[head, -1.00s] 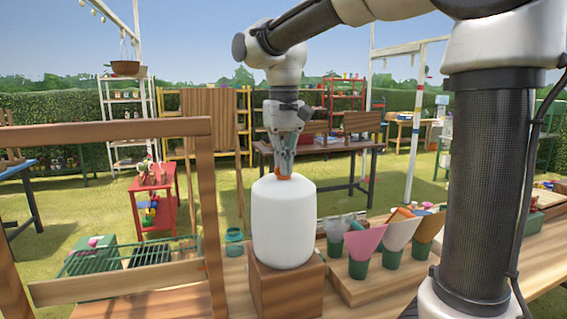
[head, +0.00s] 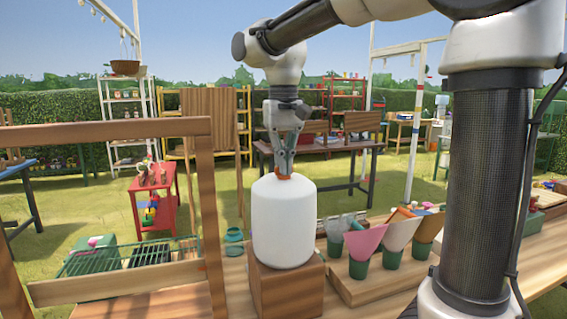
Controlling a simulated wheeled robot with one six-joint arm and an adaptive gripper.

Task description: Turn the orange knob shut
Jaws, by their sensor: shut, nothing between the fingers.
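The orange knob (head: 284,177) sits on top of a white rounded tank (head: 284,225). The tank stands upright on a wooden block (head: 287,290) on the bench. My gripper (head: 284,171) points straight down over the knob, with its fingertips at or just above the knob's top. Its fingers are shut with nothing seen between them. The fingers hide part of the knob, and I cannot tell whether they touch it.
Green pots with paper cones (head: 365,245) stand on a wooden board right of the tank. A wooden frame (head: 208,220) rises at the left, beside a wire rack (head: 130,257). A teal jar (head: 234,240) stands behind the tank's left side.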

